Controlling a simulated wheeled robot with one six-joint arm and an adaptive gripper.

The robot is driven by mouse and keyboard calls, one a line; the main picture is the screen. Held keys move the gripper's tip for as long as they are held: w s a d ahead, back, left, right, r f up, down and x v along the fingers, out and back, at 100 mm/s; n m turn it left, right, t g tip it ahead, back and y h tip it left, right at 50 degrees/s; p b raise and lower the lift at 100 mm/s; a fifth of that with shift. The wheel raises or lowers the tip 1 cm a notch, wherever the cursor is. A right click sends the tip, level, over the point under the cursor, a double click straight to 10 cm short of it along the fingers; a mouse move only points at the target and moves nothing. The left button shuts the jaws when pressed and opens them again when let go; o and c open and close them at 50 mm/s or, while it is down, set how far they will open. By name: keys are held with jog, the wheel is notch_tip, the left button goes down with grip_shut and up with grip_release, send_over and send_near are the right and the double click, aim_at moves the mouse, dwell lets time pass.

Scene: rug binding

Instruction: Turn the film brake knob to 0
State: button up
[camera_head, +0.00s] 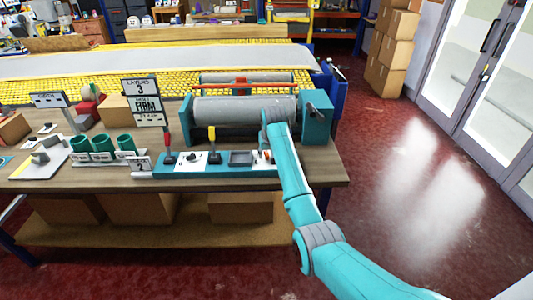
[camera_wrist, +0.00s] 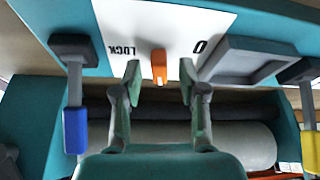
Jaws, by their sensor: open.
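The film brake knob is an orange bar-shaped knob (camera_wrist: 159,67) on a white panel (camera_wrist: 130,22). The panel carries the marks LOCK and 0, upside down in the wrist view, with LOCK to the left and 0 to the right. The knob stands upright in that view, between the two marks. My gripper (camera_wrist: 160,75) is open, one finger on each side of the knob, with visible gaps. In the head view my gripper (camera_head: 265,148) is over the right end of the teal control strip and hides most of the knob.
A blue-handled lever (camera_wrist: 75,100) and a yellow-handled lever (camera_wrist: 305,130) flank the knob, with a grey recessed tray (camera_wrist: 250,60) between knob and yellow lever. A red lever (camera_head: 168,145) stands further left. A grey roller (camera_head: 235,110) lies behind the strip.

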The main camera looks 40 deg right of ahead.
grip_shut()
